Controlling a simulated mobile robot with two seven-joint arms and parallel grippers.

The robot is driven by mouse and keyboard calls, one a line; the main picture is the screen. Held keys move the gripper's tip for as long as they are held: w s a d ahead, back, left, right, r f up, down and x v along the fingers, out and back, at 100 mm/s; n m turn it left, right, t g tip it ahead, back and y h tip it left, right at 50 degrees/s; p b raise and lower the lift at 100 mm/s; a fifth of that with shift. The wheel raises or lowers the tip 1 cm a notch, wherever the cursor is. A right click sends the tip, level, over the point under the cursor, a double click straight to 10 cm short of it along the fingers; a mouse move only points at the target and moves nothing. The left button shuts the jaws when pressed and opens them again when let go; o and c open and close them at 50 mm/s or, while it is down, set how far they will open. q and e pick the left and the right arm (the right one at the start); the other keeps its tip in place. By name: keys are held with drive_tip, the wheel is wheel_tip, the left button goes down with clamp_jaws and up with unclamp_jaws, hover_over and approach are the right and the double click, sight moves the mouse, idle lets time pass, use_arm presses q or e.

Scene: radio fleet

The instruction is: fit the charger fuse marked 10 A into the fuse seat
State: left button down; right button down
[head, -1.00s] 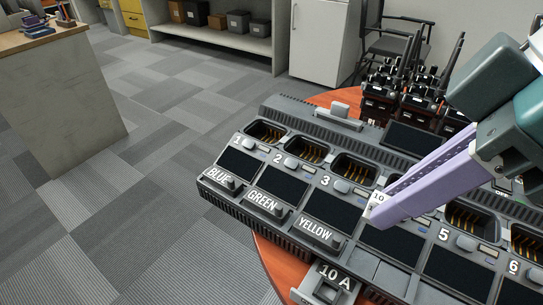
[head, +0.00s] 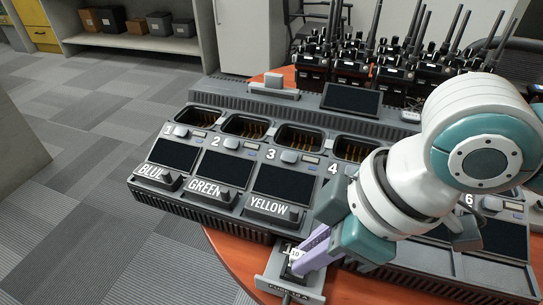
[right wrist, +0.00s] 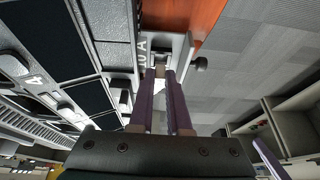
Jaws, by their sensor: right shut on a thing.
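The charger fuse (head: 295,253), a small pale piece with a 10 on its label, is between the tips of my right gripper (head: 303,262). That gripper is shut on it. The fuse seat (head: 272,283) is a grey tray at the charger's front edge, with a dark recess. The fuse is at this recess; I cannot tell how deep it sits. In the right wrist view both fingers (right wrist: 160,78) reach the seat (right wrist: 181,52), and the fuse is mostly hidden. A lavender piece (right wrist: 268,158) at that view's lower right may be my left gripper's finger.
The charger (head: 235,205) has numbered bays and name tags BLUE, GREEN and YELLOW. My right arm covers part of its right side. Several radios (head: 355,65) with antennas stand behind it on the orange round table (head: 225,250). A knob (right wrist: 199,64) sticks out from the seat's front.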

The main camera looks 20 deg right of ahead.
drive_tip(key=shift+f, duration=0.9)
drive_tip(key=shift+f, duration=0.2)
drive_tip(key=c, duration=1.2)
unclamp_jaws()
drive_tip(key=shift+o, duration=0.2)
drive_tip(key=shift+r, duration=0.15)
